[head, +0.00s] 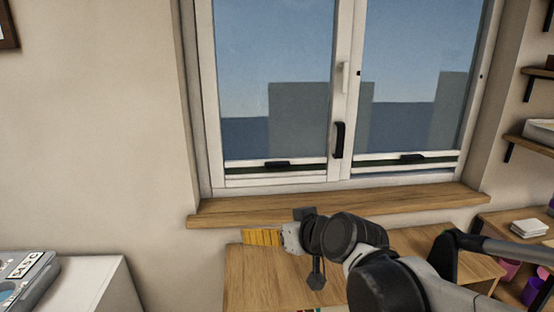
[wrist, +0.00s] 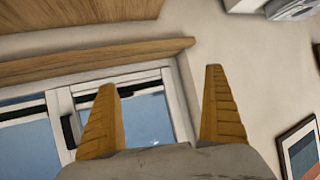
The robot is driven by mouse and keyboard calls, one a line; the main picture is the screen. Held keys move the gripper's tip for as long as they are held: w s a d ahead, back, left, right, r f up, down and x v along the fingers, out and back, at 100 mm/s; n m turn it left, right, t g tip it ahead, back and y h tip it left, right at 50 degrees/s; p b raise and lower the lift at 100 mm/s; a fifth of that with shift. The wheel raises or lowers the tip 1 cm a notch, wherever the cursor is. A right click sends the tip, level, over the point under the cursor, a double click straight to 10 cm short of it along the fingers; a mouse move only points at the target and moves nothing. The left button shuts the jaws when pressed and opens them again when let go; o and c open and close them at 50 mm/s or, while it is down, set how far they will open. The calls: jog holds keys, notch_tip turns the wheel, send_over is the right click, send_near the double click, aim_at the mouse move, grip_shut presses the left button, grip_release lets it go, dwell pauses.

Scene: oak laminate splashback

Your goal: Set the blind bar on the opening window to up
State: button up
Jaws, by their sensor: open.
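A white-framed window with two panes fills the upper part of the head view. A pale blind bar (head: 240,167) with a black grip (head: 277,165) lies low across the left pane. A similar bar (head: 375,162) with a dark grip (head: 412,156) lies low on the right pane. A black handle (head: 338,140) and a white handle (head: 343,77) sit near the middle post. The black handle also shows in the wrist view (wrist: 68,131). My gripper (head: 253,237) is below the sill, left of centre; its yellow fingers (wrist: 160,80) are apart with nothing between them.
A wooden sill (head: 340,206) juts out above and behind my gripper. A wooden table (head: 270,275) lies below it. Shelves (head: 537,140) stand at the right. A white cabinet (head: 85,280) with a grey device (head: 22,280) is at lower left. The wall between is bare.

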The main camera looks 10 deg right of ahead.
aim_at(277, 161)
jog(key=w+d+r+t+p, duration=0.1)
jog(key=w+r+t+p, duration=0.35)
jog(key=w, duration=1.25)
jog(key=w+d+f+m+t+h, duration=0.2)
jog(key=w+d+f+m+h, duration=0.3)
jog(key=w, duration=0.3)
jog(key=shift+n+h, duration=0.3)
jog(key=shift+n, duration=0.2)
jog(key=w, duration=0.3)
jog(key=w+d+b, duration=0.1)
jog(key=w, duration=0.3)
jog(key=w+d+b, duration=0.1)
jog(key=w, duration=0.2)
jog(key=shift+w+f, duration=0.1)
jog(key=shift+w, duration=0.2)
jog(key=c, duration=1.4)
